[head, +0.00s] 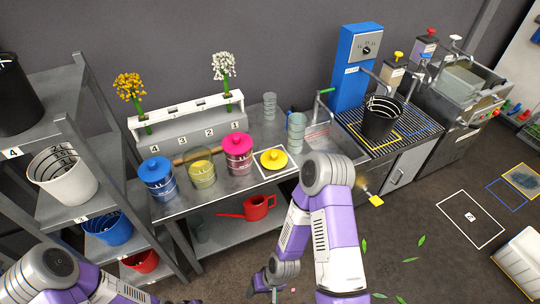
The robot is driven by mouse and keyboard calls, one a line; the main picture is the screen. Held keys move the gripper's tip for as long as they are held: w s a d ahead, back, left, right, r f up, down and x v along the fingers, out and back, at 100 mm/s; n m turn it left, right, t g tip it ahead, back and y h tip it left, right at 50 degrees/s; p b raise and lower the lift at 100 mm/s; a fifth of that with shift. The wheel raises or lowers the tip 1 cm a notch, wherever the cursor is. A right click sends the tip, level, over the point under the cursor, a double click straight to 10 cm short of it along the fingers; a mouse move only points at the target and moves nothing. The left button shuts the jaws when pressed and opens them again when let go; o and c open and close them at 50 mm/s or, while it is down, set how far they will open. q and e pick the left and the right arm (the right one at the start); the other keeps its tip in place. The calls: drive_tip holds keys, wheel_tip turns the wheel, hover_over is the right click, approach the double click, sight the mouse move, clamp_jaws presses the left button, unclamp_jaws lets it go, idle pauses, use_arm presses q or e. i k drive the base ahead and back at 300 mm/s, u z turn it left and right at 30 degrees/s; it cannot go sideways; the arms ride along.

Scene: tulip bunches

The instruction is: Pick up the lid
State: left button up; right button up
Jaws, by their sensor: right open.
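A yellow lid (273,158) with a knob lies flat on the metal bench inside a white outlined square. A yellow-banded glass jar (202,174) without a lid stands to its left. Between them is a jar with a pink lid (237,141), and farther left is a jar with a blue lid (154,167). My right gripper (268,291) is low at the bottom edge of the head view, in front of the bench and well away from the yellow lid. It is open, partly cut off, and I see nothing in it. My left arm shows at bottom left; its gripper is out of view.
A numbered rack (190,122) with yellow and white flowers stands behind the jars. Glass beakers (297,130) stand right of the lid. A red watering can (258,207) is on the lower shelf. A black bucket (380,117) stands on the grate at right. Shelving holds buckets at left.

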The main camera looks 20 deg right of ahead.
sight(272, 159)
drive_tip(key=z, duration=2.2)
drive_tip(key=i, duration=1.65)
drive_tip(key=u, duration=1.8)
